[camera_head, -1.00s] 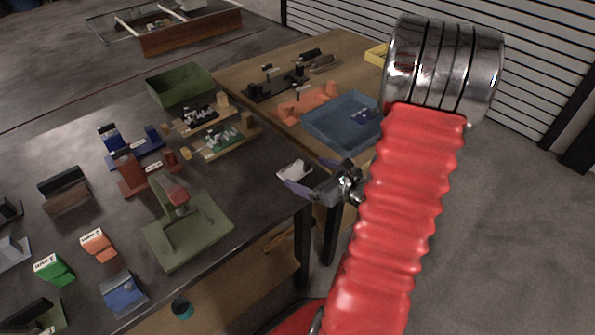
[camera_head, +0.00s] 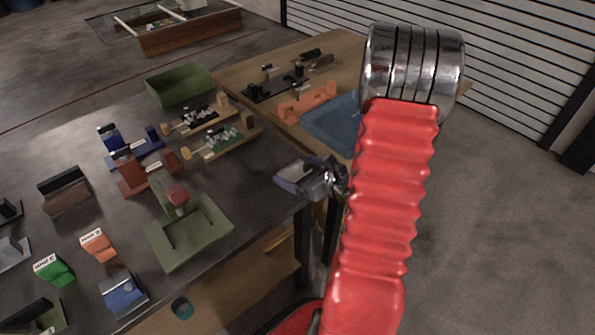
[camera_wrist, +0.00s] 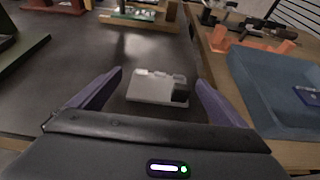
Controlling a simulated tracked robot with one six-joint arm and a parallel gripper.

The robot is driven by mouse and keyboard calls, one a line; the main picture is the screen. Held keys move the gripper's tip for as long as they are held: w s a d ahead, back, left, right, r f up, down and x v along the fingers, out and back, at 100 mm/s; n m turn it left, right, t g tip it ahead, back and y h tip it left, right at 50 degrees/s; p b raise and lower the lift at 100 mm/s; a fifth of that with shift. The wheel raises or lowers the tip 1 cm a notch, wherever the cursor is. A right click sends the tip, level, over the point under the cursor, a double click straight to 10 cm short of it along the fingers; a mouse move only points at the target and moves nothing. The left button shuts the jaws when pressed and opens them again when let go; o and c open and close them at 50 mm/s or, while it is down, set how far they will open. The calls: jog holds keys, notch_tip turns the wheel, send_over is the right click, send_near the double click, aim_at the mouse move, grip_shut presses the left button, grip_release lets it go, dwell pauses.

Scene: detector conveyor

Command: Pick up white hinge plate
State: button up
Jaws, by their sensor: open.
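The white hinge plate (camera_wrist: 157,88) lies flat on the dark tabletop near its right edge. In the wrist view it sits between and just ahead of my two purple fingers, with a dark block or shadow at its right side. My gripper (camera_wrist: 160,90) is open, a finger on each side of the plate, and I see no contact. In the head view my gripper (camera_head: 288,178) is over the table's right edge. There the plate is mostly hidden by the gripper.
A blue tray (camera_head: 330,122) stands on the wooden table right of the dark table (camera_head: 120,220). A green fixture (camera_head: 190,235) stands left of my gripper. Wooden-based fixtures (camera_head: 222,142) and a green bin (camera_head: 180,84) are farther back. Tabletop around the plate is clear.

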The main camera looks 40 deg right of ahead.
aim_at(298, 174)
jog(key=shift+c, duration=0.5)
jog(key=c, duration=1.2)
jog(key=shift+r, duration=0.15)
jog(key=shift+r, duration=4.85)
